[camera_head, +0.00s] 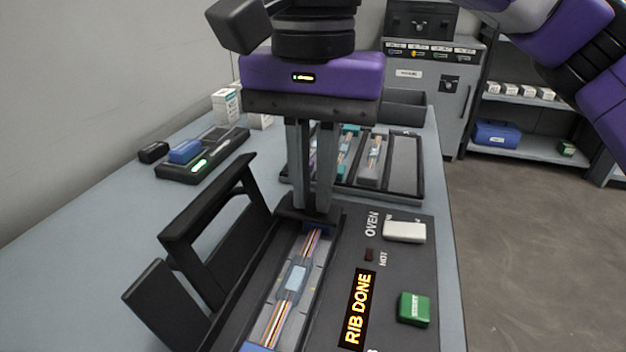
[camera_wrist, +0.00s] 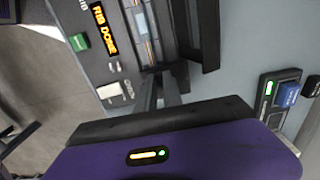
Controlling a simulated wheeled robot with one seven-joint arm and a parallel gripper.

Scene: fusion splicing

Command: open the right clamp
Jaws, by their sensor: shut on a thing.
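The splicer (camera_head: 388,266) is a dark machine on the bench, with a lit display reading "RIB DONE" (camera_head: 357,308). Its long trough holds a ribbon of coloured fibres (camera_head: 310,246) with a pale block (camera_head: 296,278) at mid-length. A blue clamp (camera_head: 259,347) shows at the near end. The right clamp (camera_head: 322,229) is at the far end, blue and mostly hidden under my gripper (camera_head: 311,207). My gripper points down and is shut on this clamp's lid. In the wrist view, my gripper (camera_wrist: 162,73) reaches the end of the trough.
Black raised covers (camera_head: 214,228) stand left of the trough. A white button (camera_head: 404,232) and a green button (camera_head: 414,308) are on the right panel. Behind are a tray of parts (camera_head: 406,163) and a device with a blue block (camera_head: 186,151).

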